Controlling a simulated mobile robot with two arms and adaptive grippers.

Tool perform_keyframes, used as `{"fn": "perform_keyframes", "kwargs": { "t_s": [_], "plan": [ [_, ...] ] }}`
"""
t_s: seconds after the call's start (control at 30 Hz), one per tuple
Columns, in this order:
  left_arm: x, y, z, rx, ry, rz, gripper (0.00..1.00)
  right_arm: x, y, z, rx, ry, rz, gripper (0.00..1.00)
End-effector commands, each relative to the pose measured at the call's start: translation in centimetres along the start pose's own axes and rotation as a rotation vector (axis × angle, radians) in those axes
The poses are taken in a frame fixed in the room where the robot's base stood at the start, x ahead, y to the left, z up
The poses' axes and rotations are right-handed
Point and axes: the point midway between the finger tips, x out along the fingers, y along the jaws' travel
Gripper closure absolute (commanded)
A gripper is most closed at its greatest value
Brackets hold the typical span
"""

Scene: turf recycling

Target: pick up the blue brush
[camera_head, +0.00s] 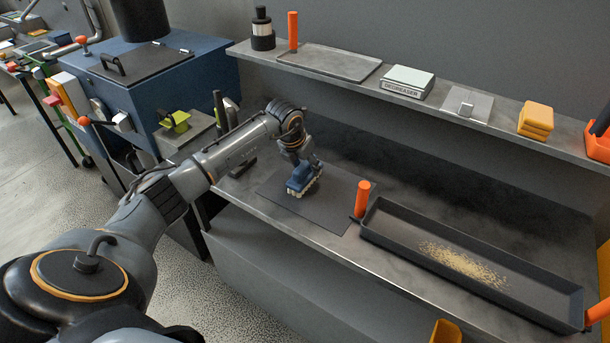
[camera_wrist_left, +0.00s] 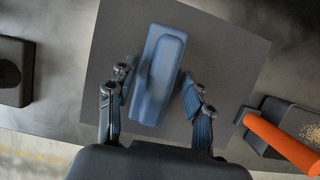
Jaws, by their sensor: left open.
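The blue brush (camera_head: 302,182) rests on a dark square mat (camera_head: 325,215) on the workbench, with its pale bristles facing down. My left gripper (camera_head: 300,158) is directly above it, reaching down from the left. In the left wrist view the brush (camera_wrist_left: 158,75) lies tilted slightly, its blue back facing up. The fingers of my left gripper (camera_wrist_left: 157,100) are open, one on each side of the near part of the brush. I cannot tell whether they touch it. My right gripper is not in view.
A long dark tray (camera_head: 400,238) with orange handles and scattered yellowish grains (camera_head: 462,264) stands right of the mat. A shelf (camera_head: 350,88) above holds a degreaser box (camera_head: 403,82), a metal tray and yellow sponges (camera_head: 536,119). A dark object (camera_wrist_left: 12,70) lies left of the mat.

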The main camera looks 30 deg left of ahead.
Motion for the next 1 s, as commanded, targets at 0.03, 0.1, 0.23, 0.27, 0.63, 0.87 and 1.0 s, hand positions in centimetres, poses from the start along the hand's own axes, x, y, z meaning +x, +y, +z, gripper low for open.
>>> {"fn": "perform_keyframes", "kwargs": {
  "t_s": [0.03,0.1,0.23,0.27,0.63,0.87,1.0],
  "plan": [
    [0.07,0.0,-0.02,0.0,0.0,0.0,0.49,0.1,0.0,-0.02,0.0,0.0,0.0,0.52],
    [0.16,0.0,-0.06,0.0,0.0,0.0,0.49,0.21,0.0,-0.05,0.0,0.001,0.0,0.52],
    [0.34,0.0,-0.14,0.001,0.0,0.0,0.49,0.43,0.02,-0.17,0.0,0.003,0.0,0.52],
    [0.37,-0.01,-0.15,0.001,0.0,0.0,0.49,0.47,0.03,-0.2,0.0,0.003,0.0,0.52],
    [0.39,0.0,-0.16,0.0,0.0,0.0,0.53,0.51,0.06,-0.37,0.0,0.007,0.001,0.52],
    [0.36,0.0,-0.12,0.0,-0.001,0.0,0.89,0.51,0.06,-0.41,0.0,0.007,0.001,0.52],
    [0.35,0.0,-0.12,0.0,-0.001,0.0,0.89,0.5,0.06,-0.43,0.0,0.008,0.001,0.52]
  ]
}}
